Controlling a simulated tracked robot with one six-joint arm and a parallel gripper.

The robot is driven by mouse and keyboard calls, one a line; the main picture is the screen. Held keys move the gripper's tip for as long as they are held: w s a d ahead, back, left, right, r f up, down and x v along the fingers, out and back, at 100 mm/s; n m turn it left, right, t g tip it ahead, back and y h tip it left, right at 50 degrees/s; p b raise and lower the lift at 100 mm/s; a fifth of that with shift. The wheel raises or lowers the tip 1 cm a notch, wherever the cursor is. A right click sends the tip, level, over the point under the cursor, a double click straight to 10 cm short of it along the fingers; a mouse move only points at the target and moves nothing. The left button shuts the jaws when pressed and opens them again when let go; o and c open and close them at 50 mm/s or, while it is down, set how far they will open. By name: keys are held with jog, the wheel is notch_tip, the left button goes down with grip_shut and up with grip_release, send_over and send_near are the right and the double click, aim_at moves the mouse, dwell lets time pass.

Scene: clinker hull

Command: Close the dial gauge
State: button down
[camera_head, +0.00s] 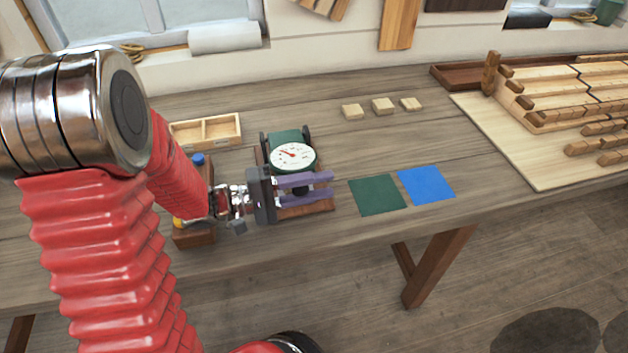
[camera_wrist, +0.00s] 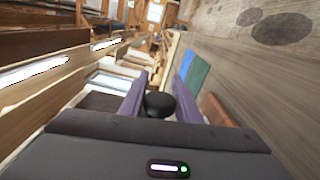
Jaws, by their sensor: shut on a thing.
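The dial gauge (camera_head: 293,156) has a round white face with a red needle and a dark green rim. It stands on a brown wooden base with a green part behind the face. My gripper (camera_head: 328,186) reaches in from the left, just in front of the face, with its purple fingers level above the base. The fingers are shut on a black knob (camera_head: 300,191), which also shows between them in the wrist view (camera_wrist: 160,104). The fingers hide part of the knob and the base, so I cannot tell how the knob joins the gauge.
A green square (camera_head: 377,194) and a blue square (camera_head: 426,184) lie to the right. Several small wooden blocks (camera_head: 383,105) lie behind. An open wooden tray (camera_head: 207,131) is at back left. A brown block (camera_head: 194,237) stands left, near the front edge. A pale board with a wooden model (camera_head: 570,95) fills the right.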

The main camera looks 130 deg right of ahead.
jog(key=shift+s, duration=0.1)
jog(key=c, duration=1.4)
grip_release()
jog(key=shift+r, duration=5)
jog(key=shift+v, duration=7.9)
